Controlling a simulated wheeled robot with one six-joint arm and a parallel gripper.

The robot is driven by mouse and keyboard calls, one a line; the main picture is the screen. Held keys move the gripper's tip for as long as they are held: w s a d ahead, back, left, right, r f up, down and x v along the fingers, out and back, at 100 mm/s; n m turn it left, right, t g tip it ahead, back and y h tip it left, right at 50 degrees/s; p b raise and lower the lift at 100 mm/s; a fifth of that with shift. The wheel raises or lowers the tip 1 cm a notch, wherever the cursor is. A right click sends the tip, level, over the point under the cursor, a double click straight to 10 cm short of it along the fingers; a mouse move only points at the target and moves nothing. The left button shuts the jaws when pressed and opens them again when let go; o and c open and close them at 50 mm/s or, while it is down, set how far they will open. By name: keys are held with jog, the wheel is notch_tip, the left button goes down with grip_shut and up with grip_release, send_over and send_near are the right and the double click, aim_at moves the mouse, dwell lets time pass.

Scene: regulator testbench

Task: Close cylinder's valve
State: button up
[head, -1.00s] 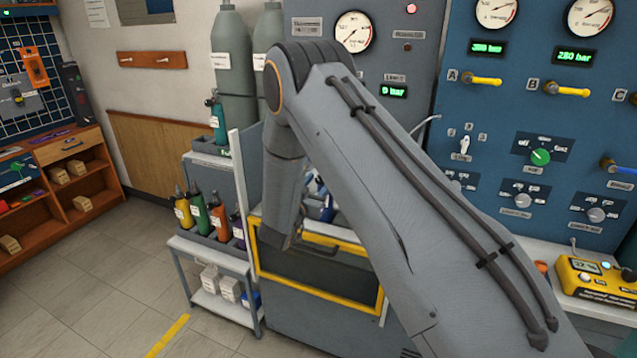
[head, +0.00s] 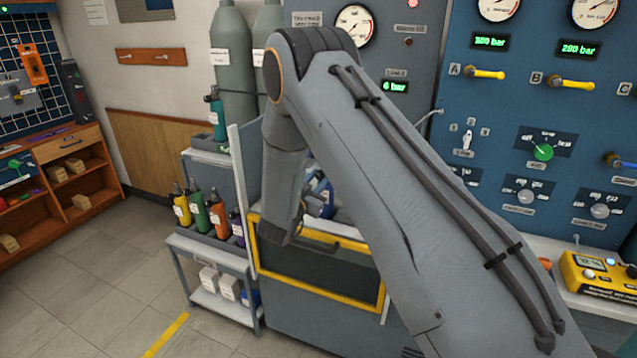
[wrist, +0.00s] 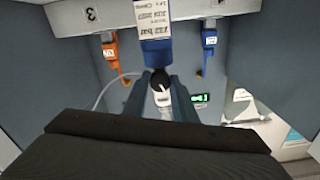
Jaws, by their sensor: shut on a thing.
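A blue cylinder (wrist: 156,50) with a white label hangs into the upper middle of the wrist view. Its dark valve (wrist: 158,79), with a white mark, is at its near end. My gripper (wrist: 160,92) has a finger on each side of this valve and is shut on it. In the head view, my arm hides most of the gripper and the valve. A small blue part (head: 327,203) shows behind the arm, above the yellow-framed cabinet door.
A yellow-framed door (head: 320,262) is below my arm. A shelf with small bottles (head: 218,217) stands left. Floor is clear at lower left.

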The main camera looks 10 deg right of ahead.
jog(key=shift+m+b, duration=1.55)
jog(key=shift+m, duration=0.65)
jog(key=o, duration=1)
jog(key=shift+o, duration=0.2)
jog(key=b+v, duration=0.2)
jog(key=v, duration=0.6)
jog(key=shift+w+d, duration=0.1)
jog(key=shift+w, duration=0.05)
